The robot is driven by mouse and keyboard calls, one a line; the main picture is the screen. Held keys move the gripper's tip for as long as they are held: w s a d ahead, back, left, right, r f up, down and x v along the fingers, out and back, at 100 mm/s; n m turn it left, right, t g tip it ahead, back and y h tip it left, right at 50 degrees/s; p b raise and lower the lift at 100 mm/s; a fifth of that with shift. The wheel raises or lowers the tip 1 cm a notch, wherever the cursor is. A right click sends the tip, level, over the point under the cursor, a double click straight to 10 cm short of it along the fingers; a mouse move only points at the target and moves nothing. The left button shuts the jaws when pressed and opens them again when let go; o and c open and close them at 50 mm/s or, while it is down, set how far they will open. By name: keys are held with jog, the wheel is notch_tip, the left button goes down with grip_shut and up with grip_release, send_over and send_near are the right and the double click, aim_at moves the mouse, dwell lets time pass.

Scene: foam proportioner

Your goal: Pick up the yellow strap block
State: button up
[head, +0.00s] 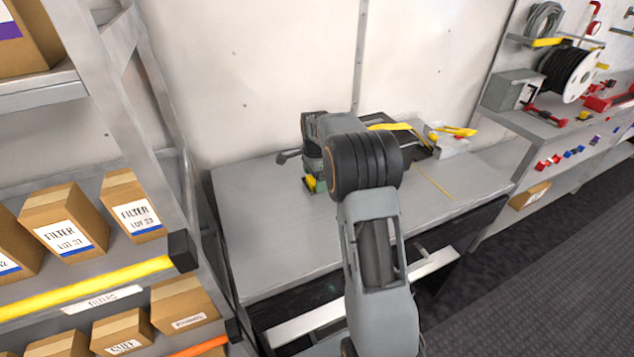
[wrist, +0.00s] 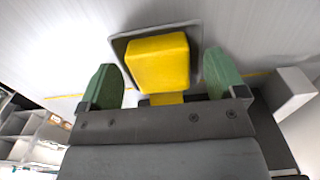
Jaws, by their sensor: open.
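The yellow strap block (wrist: 158,62) fills the upper middle of the wrist view, with a narrower yellow piece below it. A grey plate or shallow tray (wrist: 119,45) shows behind it. My gripper (wrist: 160,70) is open, with one green finger on each side of the block and a visible gap on both sides. I cannot tell how deep the block lies between the fingers. In the head view, a small yellow piece (head: 310,183), likely the block, shows beside a green finger at the workbench's back left. My arm hides part of that area.
The grey workbench (head: 275,225) has free room at its front left. A black case with a yellow strap (head: 398,127) and a white box (head: 448,145) with yellow items stand to the right. A shelf of filter boxes (head: 68,232) stands close on the left.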

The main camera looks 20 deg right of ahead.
jog(key=shift+c, duration=0.3)
jog(key=c, duration=1)
